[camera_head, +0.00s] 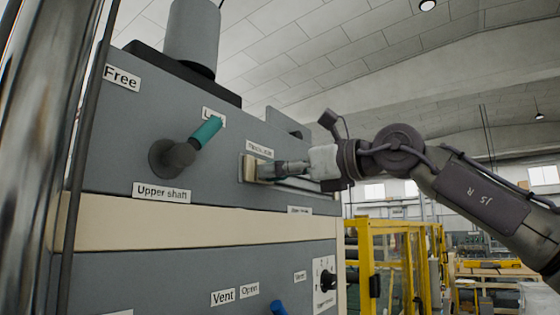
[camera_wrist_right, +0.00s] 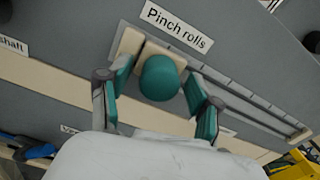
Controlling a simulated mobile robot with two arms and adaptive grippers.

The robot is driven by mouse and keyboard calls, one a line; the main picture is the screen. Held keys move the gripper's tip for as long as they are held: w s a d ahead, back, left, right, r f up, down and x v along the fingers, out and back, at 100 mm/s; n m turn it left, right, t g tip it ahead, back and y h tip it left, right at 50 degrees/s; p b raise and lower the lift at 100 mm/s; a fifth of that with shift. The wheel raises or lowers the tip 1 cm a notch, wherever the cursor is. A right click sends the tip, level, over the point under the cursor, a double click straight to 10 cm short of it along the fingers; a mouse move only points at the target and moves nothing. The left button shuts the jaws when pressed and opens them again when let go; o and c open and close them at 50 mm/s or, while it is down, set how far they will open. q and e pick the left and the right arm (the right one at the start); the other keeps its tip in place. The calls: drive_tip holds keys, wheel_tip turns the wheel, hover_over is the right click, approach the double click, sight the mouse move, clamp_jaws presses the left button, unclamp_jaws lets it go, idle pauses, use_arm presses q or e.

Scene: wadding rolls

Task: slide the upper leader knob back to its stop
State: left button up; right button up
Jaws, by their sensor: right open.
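A round teal knob (camera_wrist_right: 160,77) sits on a cream slider block (camera_wrist_right: 129,45) at the left end of a long slot with tick marks (camera_wrist_right: 235,92). A "Pinch rolls" label (camera_wrist_right: 178,23) is above it. In the head view the slider block (camera_head: 248,168) shows at the left end of the slot, with the knob mostly hidden by my gripper. My right gripper (camera_head: 272,171) is open at the knob. In the wrist view its two teal-padded fingers (camera_wrist_right: 158,92) stand on either side of the knob, with gaps visible. My left gripper is out of view.
A teal-handled lever (camera_head: 207,131) sticks out above the "Upper shaft" label (camera_head: 161,192). A blue handle (camera_head: 278,307) is lower on the grey panel (camera_head: 130,262), near the "Vent" and "Open" labels. A yellow frame (camera_head: 366,262) stands to the right.

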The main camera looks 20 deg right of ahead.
drive_tip(key=shift+w+a, duration=0.1)
drive_tip(key=shift+c, duration=0.6)
clamp_jaws()
